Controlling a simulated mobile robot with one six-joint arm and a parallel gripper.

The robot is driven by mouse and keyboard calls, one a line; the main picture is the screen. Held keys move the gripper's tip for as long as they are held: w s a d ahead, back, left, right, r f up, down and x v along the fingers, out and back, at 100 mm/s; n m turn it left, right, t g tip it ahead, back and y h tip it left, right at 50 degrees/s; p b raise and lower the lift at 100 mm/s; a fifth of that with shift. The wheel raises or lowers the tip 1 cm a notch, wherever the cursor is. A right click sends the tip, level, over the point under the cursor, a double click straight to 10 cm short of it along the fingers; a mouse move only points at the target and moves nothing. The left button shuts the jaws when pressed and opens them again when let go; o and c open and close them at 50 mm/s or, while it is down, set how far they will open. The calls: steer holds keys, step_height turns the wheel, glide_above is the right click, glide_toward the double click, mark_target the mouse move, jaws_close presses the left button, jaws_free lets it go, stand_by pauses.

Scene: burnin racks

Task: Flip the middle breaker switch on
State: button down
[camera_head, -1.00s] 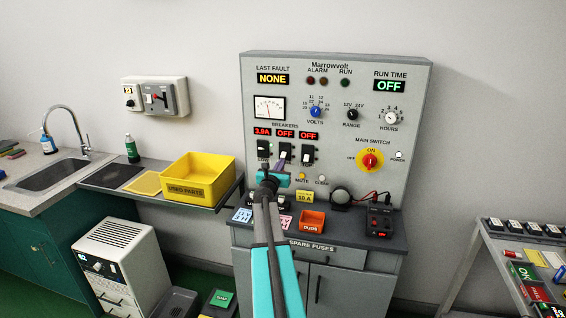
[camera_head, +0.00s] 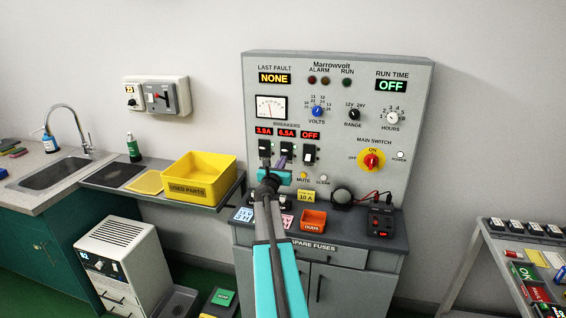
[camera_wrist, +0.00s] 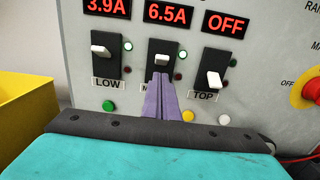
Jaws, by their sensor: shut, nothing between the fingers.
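The middle breaker switch (camera_wrist: 161,60) is on the grey panel, its white lever up, with a lit lamp at its upper right. Its display (camera_head: 287,134) reads 6.5A. My gripper (camera_wrist: 162,76) is shut and empty, its purple fingertips just below the middle lever; I cannot tell if they touch it. The fingers hide part of the middle label. The left breaker, LOW (camera_wrist: 104,54), has its lever up, a lit lamp and a 3.9A display. The right breaker, TOP (camera_wrist: 213,78), has its lever down and its display reads OFF.
The red main switch (camera_head: 371,161) is to the right on the panel. A yellow used parts bin (camera_head: 200,190) stands at the left. An orange duds bin (camera_head: 313,220) and a dark tester (camera_head: 380,222) stand on the ledge below.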

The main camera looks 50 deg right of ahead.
steer(key=s+a+r+b, duration=0.3)
steer(key=a+r, duration=0.1)
steer(key=a, duration=0.3)
steer(key=shift+a, duration=0.4)
stand_by(0.4)
steer(key=shift+r, duration=0.1)
stand_by(0.4)
